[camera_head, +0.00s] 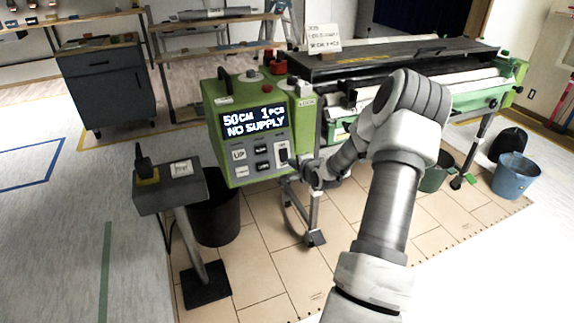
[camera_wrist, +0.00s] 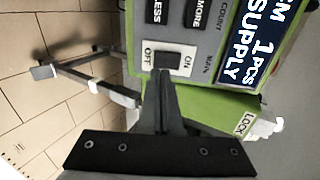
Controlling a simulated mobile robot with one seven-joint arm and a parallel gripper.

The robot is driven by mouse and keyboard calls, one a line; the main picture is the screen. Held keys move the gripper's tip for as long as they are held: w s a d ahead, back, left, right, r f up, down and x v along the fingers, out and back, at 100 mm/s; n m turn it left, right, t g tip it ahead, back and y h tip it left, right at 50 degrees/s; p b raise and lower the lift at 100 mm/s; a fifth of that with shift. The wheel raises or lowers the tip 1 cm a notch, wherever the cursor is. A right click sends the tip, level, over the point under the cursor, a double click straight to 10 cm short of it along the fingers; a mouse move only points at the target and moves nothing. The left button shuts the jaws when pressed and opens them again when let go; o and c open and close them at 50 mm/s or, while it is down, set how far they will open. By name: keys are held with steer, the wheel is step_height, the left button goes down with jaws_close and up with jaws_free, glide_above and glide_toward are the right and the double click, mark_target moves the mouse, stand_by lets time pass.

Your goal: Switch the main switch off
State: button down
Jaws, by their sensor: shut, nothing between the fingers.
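The main switch (camera_wrist: 168,60) is a small black rocker on a white plate, with OFF printed at its left and ON at its right in the wrist view. In the head view the main switch (camera_head: 283,153) sits at the lower right of the green control box's front. My gripper (camera_wrist: 166,75) is shut and empty, its tips right at the switch and covering part of its lower edge. I cannot tell whether they touch it, nor which way the rocker is tilted. The box's display (camera_head: 253,122) is lit and reads 50CM 1PCS NO SUPPLY.
Buttons (camera_wrist: 198,14) lie close beyond the switch. A LOCK label (camera_wrist: 243,124) is on the box's side. A grey stand (camera_head: 170,188) is left of the box, a dark bin (camera_head: 215,215) below it. The long machine bed (camera_head: 390,62) extends right.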

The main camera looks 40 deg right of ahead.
mark_target(284, 159)
steer(key=shift+b+x, duration=0.8)
steer(key=shift+x, duration=1.95)
steer(key=shift+w+f, duration=0.1)
steer(key=shift+w, duration=0.05)
steer(key=shift+r+p, duration=0.8)
steer(key=shift+r, duration=0.05)
